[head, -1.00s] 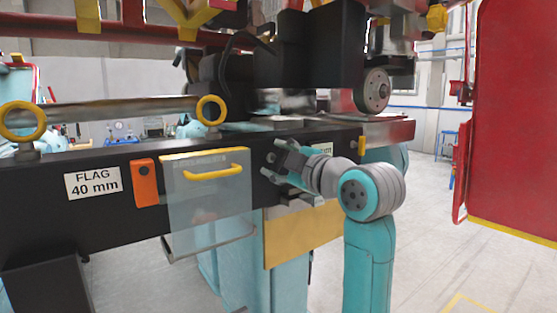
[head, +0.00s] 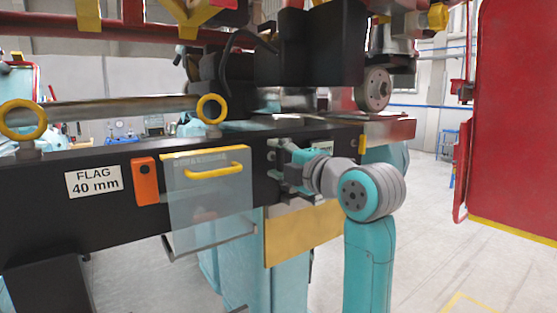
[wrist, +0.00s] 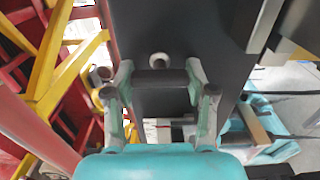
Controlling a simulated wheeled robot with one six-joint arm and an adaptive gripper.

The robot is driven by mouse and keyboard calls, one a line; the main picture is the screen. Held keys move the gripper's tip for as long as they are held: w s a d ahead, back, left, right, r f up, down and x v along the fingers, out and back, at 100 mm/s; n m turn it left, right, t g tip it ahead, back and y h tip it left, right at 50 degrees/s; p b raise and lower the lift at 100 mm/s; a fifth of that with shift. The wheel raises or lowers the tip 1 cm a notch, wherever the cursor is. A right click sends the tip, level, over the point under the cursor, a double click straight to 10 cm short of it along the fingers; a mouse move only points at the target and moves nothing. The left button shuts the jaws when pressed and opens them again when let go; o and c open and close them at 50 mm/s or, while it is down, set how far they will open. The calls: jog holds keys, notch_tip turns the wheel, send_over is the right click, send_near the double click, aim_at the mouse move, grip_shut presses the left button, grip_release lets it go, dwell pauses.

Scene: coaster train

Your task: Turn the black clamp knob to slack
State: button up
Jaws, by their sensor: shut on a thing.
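The black clamp knob (wrist: 160,88) is a dark bar-like piece between my fingers in the wrist view. In the head view it is hard to tell from the black beam behind it. My gripper (wrist: 159,72) is shut on it, one finger at each end. In the head view my gripper (head: 274,163) is at the front face of the black beam (head: 35,205), right of the clear flag plate, with its fingers one above the other. The knob's turn angle cannot be read.
A clear plate (head: 207,210) with a yellow handle (head: 213,172) hangs just left of my gripper. An orange block (head: 145,181) and a "FLAG 40 mm" label (head: 94,181) are farther left. A yellow-tan panel (head: 300,235) sits below. A red panel (head: 515,110) stands at right.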

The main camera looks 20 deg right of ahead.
dwell(0.3)
jog(key=o, duration=1.2)
jog(key=shift+c, duration=0.2)
jog(key=v, duration=1.2)
jog(key=shift+f, duration=0.1)
